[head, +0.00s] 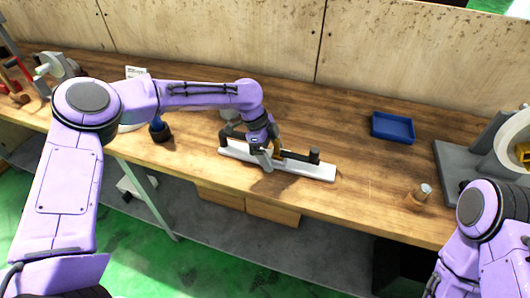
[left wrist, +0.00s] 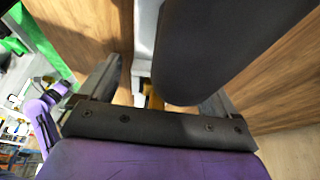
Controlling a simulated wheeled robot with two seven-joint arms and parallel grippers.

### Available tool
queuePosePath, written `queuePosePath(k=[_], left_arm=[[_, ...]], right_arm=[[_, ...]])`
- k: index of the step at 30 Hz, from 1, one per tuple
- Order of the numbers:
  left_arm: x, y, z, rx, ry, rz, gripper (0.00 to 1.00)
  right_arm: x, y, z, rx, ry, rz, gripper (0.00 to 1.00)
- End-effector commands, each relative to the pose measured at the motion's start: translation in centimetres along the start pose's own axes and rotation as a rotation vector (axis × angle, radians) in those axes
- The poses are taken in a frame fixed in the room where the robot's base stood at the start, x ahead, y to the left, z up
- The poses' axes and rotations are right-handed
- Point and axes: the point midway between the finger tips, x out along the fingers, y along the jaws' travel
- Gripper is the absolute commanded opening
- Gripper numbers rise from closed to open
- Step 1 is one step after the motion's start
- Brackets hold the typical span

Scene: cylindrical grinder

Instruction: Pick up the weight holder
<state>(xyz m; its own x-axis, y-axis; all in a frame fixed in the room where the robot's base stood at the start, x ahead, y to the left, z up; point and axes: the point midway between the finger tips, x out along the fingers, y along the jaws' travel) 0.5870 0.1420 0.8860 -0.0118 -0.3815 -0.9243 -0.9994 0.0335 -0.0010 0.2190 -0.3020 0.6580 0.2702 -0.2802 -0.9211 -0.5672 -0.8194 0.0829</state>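A long pale base (head: 315,171) lies on the wooden bench with a dark bar and a short dark upright end piece (head: 314,155) on it. I take this dark part for the weight holder, but cannot be sure. My left gripper (head: 266,160) is over the middle of the base and hides part of it. In the left wrist view the fingers (left wrist: 158,90) stand wide apart. A large dark rounded part (left wrist: 215,45) shows close in front of them, with the pale base (left wrist: 145,35) behind. I cannot tell whether they touch it. My right gripper is not in view.
A blue tray (head: 393,128) lies to the right on the bench (head: 370,180). A small brown bottle-like item (head: 418,196) stands near the front edge. A grey machine (head: 480,150) is at the far right. A dark blue item (head: 160,130) stands left of the base.

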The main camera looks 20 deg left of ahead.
Motion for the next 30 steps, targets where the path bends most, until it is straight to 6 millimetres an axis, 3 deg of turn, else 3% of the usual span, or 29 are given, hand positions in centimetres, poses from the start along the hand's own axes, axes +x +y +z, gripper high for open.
queuePosePath(k=[1,8,19,26,30], left_arm=[[0.0,0.0,0.0,0.0,0.0,0.0,0.74],[0.0,0.0,0.0,0.0,0.0,0.0,0.0],[-0.7,-0.1,-0.3,0.001,0.003,-0.005,0.0],[-2.8,-0.1,-1.3,0.002,0.003,-0.006,0.0],[-4.2,1.0,-2.3,0.005,0.003,-0.005,0.0]], right_arm=[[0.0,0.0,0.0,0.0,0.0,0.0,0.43],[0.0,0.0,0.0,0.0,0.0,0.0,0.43],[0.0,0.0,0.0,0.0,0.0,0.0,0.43],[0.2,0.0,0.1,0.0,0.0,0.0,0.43],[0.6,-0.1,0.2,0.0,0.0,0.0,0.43]])
